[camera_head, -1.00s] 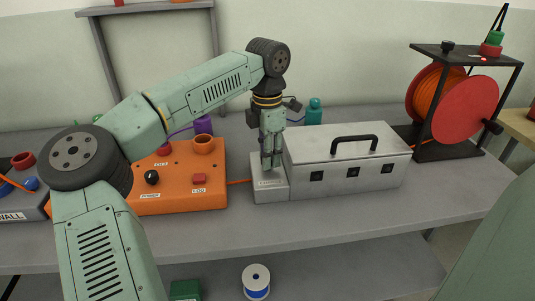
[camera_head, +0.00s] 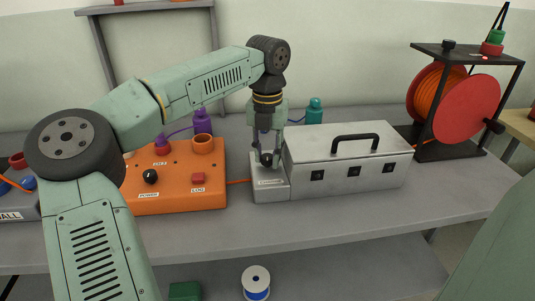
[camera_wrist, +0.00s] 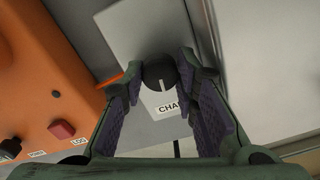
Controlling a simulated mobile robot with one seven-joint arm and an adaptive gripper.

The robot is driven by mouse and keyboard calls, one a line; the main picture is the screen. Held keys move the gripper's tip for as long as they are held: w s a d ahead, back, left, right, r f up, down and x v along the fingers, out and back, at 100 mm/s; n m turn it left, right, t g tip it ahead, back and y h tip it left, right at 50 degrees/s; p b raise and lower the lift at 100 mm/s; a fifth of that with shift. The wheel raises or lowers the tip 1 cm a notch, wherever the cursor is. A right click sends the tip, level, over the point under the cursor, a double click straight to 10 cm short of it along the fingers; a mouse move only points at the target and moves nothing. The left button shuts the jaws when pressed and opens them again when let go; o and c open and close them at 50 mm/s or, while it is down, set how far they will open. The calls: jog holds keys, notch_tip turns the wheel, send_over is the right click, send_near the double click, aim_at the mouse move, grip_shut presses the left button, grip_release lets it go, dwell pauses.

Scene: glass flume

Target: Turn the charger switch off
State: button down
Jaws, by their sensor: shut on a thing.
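The charger switch is a black round knob (camera_wrist: 157,70) with a white pointer line, on the grey charger block (camera_head: 270,189). In the wrist view the line points down the picture, toward a partly hidden label reading "CHA". My gripper (camera_wrist: 161,74) has its purple-padded fingers on either side of the knob and is shut on it. In the head view my gripper (camera_head: 267,150) points straight down over the block, and the knob (camera_head: 267,160) shows dark between the fingers.
A silver case (camera_head: 345,160) with a black handle stands directly right of the block. An orange panel (camera_head: 175,190) with knobs and a red button is to the left. A red cable reel (camera_head: 465,108) stands at the far right. The bench front is clear.

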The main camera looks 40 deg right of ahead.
aim_at(267, 156)
jog(key=shift+n, duration=0.6)
jog(key=c, duration=1.3)
grip_release()
jog(key=shift+r, duration=0.2)
jog(key=shift+r, duration=0.35)
notch_tip(267, 156, up, 7)
